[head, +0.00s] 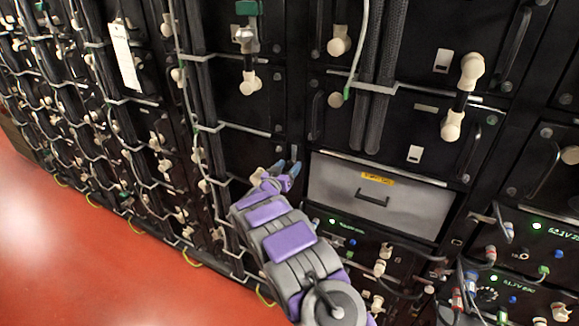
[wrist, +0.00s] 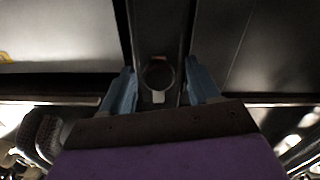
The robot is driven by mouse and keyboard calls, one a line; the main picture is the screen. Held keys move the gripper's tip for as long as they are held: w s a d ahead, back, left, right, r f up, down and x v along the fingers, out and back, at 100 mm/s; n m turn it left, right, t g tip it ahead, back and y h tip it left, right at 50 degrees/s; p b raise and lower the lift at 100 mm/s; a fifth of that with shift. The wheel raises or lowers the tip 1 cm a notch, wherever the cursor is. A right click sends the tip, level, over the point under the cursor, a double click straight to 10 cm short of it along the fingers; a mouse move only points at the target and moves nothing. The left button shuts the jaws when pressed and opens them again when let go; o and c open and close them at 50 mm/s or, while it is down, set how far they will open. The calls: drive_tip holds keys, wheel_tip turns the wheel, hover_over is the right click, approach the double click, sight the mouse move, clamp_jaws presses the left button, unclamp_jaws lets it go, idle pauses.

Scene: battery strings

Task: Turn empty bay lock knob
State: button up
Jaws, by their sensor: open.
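The lock knob (wrist: 157,75) is a dark round disc with a small pale tab below it, set on a narrow dark vertical strip in the wrist view. My gripper (wrist: 160,88) has its two blue fingers spread, one to each side of the knob. I cannot tell whether either finger touches it. In the head view my gripper (head: 288,167) is at the rack face, just left of a light grey bay panel (head: 335,185) with a yellow label and a dark handle. The knob cannot be made out in the head view, where my gripper is.
Black battery modules (head: 440,125) with cream terminal caps surround the bay. Corrugated black cables (head: 375,85) hang above it. Units with green lights and loose cables (head: 490,265) are at lower right. The red floor (head: 90,260) is clear at left.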

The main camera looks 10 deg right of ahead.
drive_tip(key=shift+w+d, duration=0.35)
drive_tip(key=shift+w, duration=0.15)
drive_tip(key=shift+c, duration=0.2)
drive_tip(key=c, duration=1)
